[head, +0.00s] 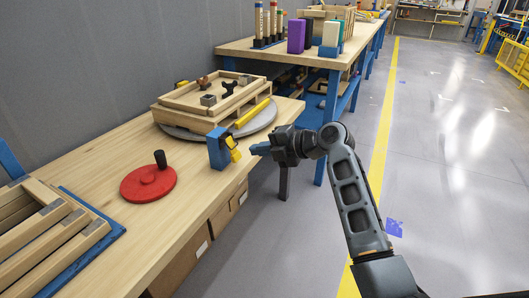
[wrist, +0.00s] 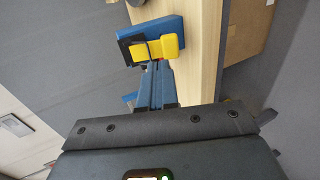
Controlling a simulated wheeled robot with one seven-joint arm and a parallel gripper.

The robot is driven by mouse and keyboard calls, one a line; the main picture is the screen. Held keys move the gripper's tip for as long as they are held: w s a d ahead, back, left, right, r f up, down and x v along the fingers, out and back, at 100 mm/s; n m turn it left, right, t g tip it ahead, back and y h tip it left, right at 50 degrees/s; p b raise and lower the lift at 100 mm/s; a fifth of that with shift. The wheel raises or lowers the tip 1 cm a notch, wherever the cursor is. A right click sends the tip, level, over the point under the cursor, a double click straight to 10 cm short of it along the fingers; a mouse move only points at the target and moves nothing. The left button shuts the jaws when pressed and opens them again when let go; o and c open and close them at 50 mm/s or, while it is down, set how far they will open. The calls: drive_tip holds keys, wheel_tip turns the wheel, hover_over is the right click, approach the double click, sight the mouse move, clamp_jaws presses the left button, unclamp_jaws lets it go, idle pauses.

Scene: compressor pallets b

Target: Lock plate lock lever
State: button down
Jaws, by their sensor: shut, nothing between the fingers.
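The plate lock is a blue block (head: 217,149) at the front edge of the wooden bench, beside the round grey plate (head: 262,120). Its yellow lever (head: 234,147) is on the side facing my gripper. In the wrist view the blue block (wrist: 165,27) is at the top, with the yellow lever (wrist: 168,46) across it and a dark part at its left. My gripper (head: 253,149) has blue fingers, shut and empty, pointing at the lever. The fingertips also show in the wrist view (wrist: 158,66), just short of or at the lever; contact cannot be told.
A wooden frame (head: 197,117) sits on the grey plate, with a yellow bar (head: 252,112) along its near side. A red disc (head: 148,184) with a black knob lies on the bench to the left. Cardboard boxes (head: 227,212) stand below. The floor at right is clear.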

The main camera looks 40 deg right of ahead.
drive_tip(key=p+v, duration=0.1)
drive_tip(key=v, duration=0.8)
drive_tip(key=shift+s+d, duration=0.15)
drive_tip(key=shift+s, duration=0.15)
